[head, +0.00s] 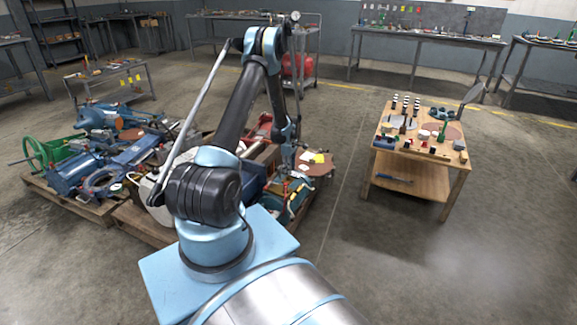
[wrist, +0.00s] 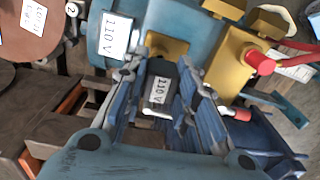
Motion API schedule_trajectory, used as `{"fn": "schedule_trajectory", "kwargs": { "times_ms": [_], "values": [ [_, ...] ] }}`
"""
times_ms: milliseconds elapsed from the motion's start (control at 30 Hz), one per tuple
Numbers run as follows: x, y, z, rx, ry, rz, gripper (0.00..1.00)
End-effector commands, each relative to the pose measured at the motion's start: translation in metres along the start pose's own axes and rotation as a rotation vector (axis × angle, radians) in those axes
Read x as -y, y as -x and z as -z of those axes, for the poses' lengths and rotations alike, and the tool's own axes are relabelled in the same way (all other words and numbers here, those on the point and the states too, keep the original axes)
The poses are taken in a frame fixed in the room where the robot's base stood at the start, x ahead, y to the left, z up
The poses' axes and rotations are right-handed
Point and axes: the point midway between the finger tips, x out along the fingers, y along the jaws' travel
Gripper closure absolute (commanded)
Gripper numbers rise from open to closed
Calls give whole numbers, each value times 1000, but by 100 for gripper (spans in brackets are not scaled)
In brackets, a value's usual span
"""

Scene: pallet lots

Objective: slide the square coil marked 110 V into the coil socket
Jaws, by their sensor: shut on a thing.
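In the head view my gripper (head: 287,165) is low over the pallet load, and the coil is too small to make out.
A second yellow block (wrist: 232,58) with a red cap stands right of the coil, with red and white cables beside it. A brown disc (wrist: 25,30) with a label is at upper left. A wooden table (head: 385,165) with small parts stands right, across clear floor.

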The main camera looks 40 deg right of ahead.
Motion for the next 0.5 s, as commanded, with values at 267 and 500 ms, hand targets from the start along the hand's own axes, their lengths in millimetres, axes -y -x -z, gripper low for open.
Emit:
{"fn": "schedule_trajectory", "kwargs": {
  "times_ms": [267, 500],
  "values": [
    [0, -7, 0, 0, 0, 0, 100],
    [0, -7, 0, 0, 0, 0, 100]
  ]
}}
